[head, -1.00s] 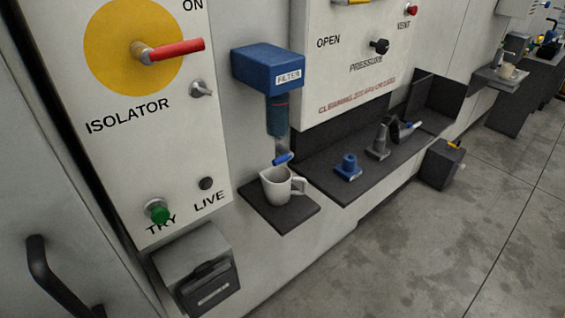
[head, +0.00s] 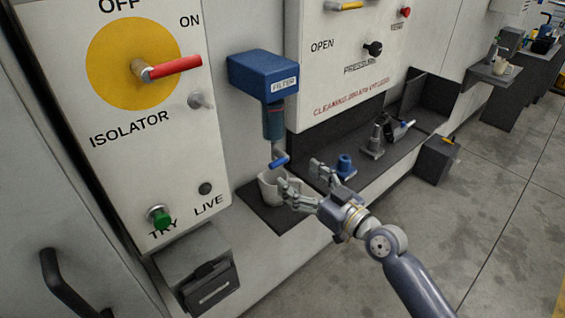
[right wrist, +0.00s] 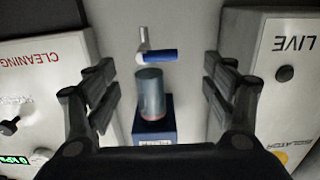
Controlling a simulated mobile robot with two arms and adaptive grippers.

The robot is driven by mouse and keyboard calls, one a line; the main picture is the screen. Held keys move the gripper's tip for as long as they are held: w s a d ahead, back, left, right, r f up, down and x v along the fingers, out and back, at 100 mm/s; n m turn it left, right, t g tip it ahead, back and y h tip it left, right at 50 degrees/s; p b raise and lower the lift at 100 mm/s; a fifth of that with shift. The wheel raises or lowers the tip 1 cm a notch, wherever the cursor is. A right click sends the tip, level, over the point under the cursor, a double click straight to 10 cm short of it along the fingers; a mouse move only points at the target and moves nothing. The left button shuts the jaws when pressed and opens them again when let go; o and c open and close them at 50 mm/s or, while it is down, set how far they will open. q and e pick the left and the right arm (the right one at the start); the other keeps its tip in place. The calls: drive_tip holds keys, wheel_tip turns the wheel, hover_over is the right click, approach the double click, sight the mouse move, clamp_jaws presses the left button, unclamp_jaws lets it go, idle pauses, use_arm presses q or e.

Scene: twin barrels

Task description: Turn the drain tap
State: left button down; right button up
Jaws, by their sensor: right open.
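The drain tap has a small blue lever (head: 279,162) on a grey stem under the filter bowl (head: 274,122). The bowl hangs below the blue filter head (head: 264,74). In the right wrist view the blue lever (right wrist: 161,56) lies sideways between my open fingers, beyond their tips, with the bowl (right wrist: 150,92) below it. My right gripper (head: 302,180) is open and empty, just right of and below the lever in the head view, apart from it. A white jug (head: 268,188) stands below the tap, partly hidden by my fingers. My left gripper is not in view.
The jug's dark shelf (head: 272,218) juts from the wall. The isolator panel (head: 160,180) with its red handle (head: 174,67) stands left. A white panel with a black pressure knob (head: 373,48) is right. A blue fitting (head: 344,166) stands on the long dark ledge behind my gripper.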

sight(280, 164)
drive_tip(key=p+x, duration=0.1)
drive_tip(key=x, duration=0.6)
drive_tip(key=shift+c, duration=0.2)
drive_tip(key=c, duration=1)
